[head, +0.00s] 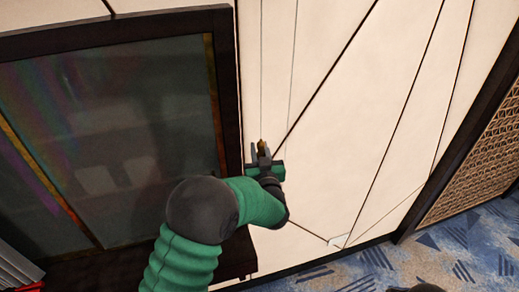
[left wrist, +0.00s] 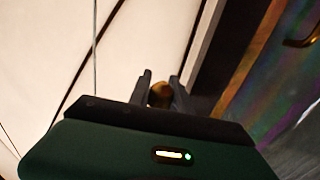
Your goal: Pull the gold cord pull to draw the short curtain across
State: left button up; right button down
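The gold cord pull (head: 262,146) hangs at the lower end of a thin cord in front of the pale wall, right of the dark-framed panel. My left gripper (head: 262,153) is at the pull, its two fingers standing apart on either side of it. In the left wrist view the gold pull (left wrist: 160,95) shows between the fingertips (left wrist: 161,82) of my left gripper. Whether the fingers touch it is hard to tell. My right gripper is out of view. I cannot make out the short curtain.
A dark frame (head: 228,100) surrounds a glossy panel (head: 110,130) at left. A second thin line (head: 292,75) runs down the wall beside the cord. A woven panel (head: 475,165) stands at right above blue patterned carpet (head: 440,250).

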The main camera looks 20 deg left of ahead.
pick_arm(q)
grip_shut()
dwell(1.0)
